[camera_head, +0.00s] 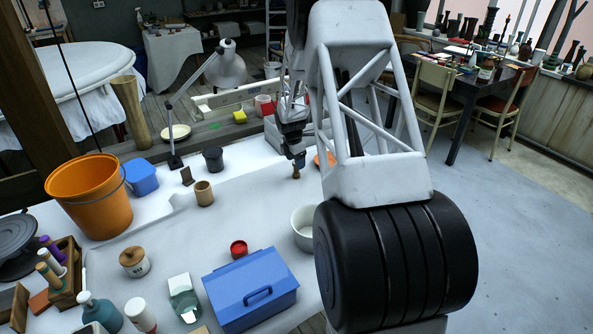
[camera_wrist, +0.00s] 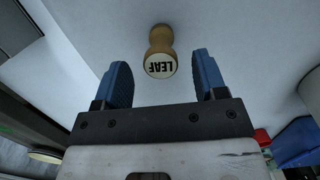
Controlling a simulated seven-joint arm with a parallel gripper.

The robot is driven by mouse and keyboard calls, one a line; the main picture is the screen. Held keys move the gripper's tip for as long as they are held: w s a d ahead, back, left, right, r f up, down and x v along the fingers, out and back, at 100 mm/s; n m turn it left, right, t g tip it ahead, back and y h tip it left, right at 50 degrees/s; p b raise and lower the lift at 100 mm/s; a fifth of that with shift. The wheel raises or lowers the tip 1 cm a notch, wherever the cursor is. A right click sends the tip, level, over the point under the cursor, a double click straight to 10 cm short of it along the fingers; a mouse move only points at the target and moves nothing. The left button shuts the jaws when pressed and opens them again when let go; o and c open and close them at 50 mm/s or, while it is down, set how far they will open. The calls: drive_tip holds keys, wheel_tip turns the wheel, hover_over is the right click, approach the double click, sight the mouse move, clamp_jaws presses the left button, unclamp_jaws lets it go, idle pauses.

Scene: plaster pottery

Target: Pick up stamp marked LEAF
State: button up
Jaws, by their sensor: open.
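The stamp marked LEAF (camera_wrist: 160,50) is a small wooden stamp with a pale round end that carries the dark word LEAF. In the wrist view it is at the top centre, beyond the fingertips and roughly midway between them. In the head view a small brown stamp (camera_head: 296,172) stands on the white table just below my gripper (camera_head: 297,160). My gripper also shows in the wrist view (camera_wrist: 161,72), with its two blue fingers wide apart and nothing between them. Part of my arm covers the area right of the stamp in the head view.
An orange piece (camera_head: 325,159) lies close right of the stamp. A white bowl (camera_head: 303,228), a red jar (camera_head: 239,249) and a blue box (camera_head: 250,290) stand nearer the front. A dark cup (camera_head: 213,159) and a wooden cup (camera_head: 204,194) stand to the left, with clear white table between.

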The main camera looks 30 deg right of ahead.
drive_tip(key=shift+d+f, duration=0.2)
drive_tip(key=shift+f, duration=0.85)
drive_tip(key=shift+d+f, duration=0.15)
drive_tip(key=shift+f, duration=0.85)
drive_tip(key=c, duration=1)
